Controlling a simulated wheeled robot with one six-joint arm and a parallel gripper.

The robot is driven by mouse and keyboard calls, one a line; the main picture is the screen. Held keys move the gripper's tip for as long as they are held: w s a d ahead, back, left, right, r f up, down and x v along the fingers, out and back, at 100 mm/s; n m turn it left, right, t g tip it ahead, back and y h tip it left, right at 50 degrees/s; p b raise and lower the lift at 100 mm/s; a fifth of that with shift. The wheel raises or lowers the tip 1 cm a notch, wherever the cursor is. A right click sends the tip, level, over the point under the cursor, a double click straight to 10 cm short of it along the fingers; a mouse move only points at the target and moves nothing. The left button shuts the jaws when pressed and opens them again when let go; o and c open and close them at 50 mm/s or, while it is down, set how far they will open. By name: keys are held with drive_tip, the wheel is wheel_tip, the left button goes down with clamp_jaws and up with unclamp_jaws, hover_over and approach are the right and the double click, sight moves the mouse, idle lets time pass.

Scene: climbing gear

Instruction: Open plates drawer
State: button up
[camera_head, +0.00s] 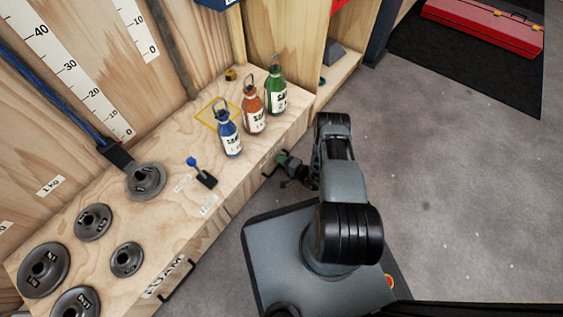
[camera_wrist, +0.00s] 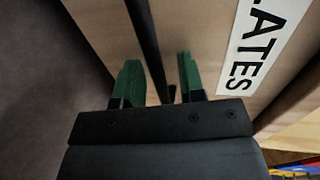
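The plates drawer's wooden front (camera_wrist: 205,25) fills much of the wrist view, with a white label (camera_wrist: 262,40) on which "LATES" can be read. A black bar handle (camera_wrist: 147,35) runs in front of it. My gripper (camera_wrist: 160,78) has green fingertips, one on each side of the bar. Narrow gaps show between the fingers and the bar, so the gripper appears open around the handle. How far the drawer stands out cannot be told.
Blue (camera_head: 229,133), orange (camera_head: 252,110) and green (camera_head: 276,90) bottles stand on the bench top (camera_head: 185,225). Several weight plates (camera_head: 93,222) lie to the left. Grey floor (camera_head: 455,190) is clear at right.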

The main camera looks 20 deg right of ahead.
drive_tip(key=shift+a, duration=0.1)
clamp_jaws()
idle(0.4)
